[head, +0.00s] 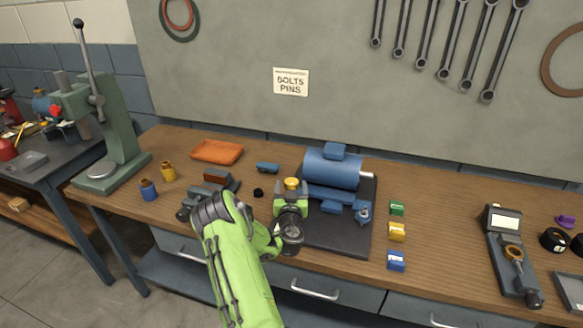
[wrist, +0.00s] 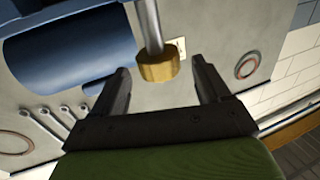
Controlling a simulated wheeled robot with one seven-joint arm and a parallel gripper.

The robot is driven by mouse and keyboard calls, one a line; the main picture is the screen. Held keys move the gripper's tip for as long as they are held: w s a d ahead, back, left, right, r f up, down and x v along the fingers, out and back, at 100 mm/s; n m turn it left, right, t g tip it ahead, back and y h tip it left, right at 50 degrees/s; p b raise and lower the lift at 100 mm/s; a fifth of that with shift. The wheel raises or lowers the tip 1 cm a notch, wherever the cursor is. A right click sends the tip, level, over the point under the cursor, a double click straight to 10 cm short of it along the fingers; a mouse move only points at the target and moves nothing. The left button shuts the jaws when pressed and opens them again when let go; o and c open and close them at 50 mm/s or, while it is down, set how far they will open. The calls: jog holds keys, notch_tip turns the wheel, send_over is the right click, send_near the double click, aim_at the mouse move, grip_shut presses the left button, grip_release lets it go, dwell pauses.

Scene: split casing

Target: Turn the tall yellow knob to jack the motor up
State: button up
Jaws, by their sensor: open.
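The tall yellow knob (head: 291,184) is a short brass-coloured cylinder just left of the blue motor (head: 333,169). In the wrist view the knob (wrist: 158,68) caps a grey metal shaft (wrist: 151,22), with the motor (wrist: 65,48) to the left. My gripper (wrist: 161,70) is open, with one dark finger on each side of the knob and a visible gap to both. In the head view my green wrist hides the gripper's fingers and the lower part of the shaft.
The motor stands on a dark base plate (head: 335,238). Yellow, green and blue small blocks (head: 397,232) are to its right. An orange tray (head: 216,151), a small blue part (head: 267,167) and a clamp-like block (head: 215,180) are to the left. A green press (head: 100,130) stands further left.

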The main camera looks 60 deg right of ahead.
aim_at(295, 179)
jog(key=p+x, duration=0.2)
jog(key=x, duration=0.3)
jog(key=shift+a, duration=0.1)
jog(key=c, duration=0.9)
jog(key=m+g+b, duration=0.1)
jog(key=b, duration=0.2)
jog(key=shift+f+h+b, duration=0.2)
jog(key=shift+h+b, duration=0.1)
jog(key=shift+c, duration=0.2)
jog(key=m+g+b, duration=0.1)
jog(key=g+b, duration=0.1)
jog(key=b, duration=0.1)
jog(key=shift+s, duration=0.1)
jog(key=g+b, duration=0.1)
jog(key=b, duration=0.1)
jog(key=m+g+h+b, duration=0.1)
jog(key=b, duration=0.1)
jog(key=shift+s+f+m+g+b, duration=0.1)
jog(key=shift+m+g+b, duration=0.2)
jog(key=shift+g, duration=0.1)
jog(key=shift+s+m+g+b, duration=0.15)
jog(key=shift+m+g+b, duration=0.35)
jog(key=shift+g+b, duration=0.45)
